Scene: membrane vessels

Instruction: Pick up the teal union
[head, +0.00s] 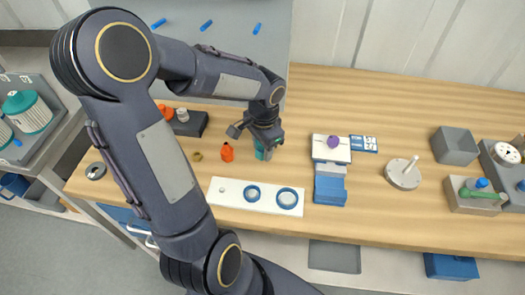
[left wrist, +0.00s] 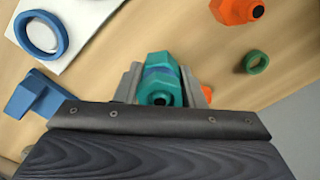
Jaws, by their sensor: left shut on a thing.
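The teal union (left wrist: 160,82) is a teal fitting with faceted nuts and a blue band around its middle. In the left wrist view it sits between the two grey fingers of my left gripper (left wrist: 158,88), which is shut on it. In the head view the union (head: 264,152) shows as a small teal patch under my left gripper (head: 262,138), at the table top. The arm hides part of it, and I cannot tell whether it still touches the wood. My right gripper is not in view.
A white board (head: 230,196) with blue rings lies just in front. An orange fitting (head: 227,152) stands to the left. A white-and-blue block (head: 331,149) with a purple knob, a blue block (head: 330,190) and a white disc with a rod (head: 403,174) are to the right.

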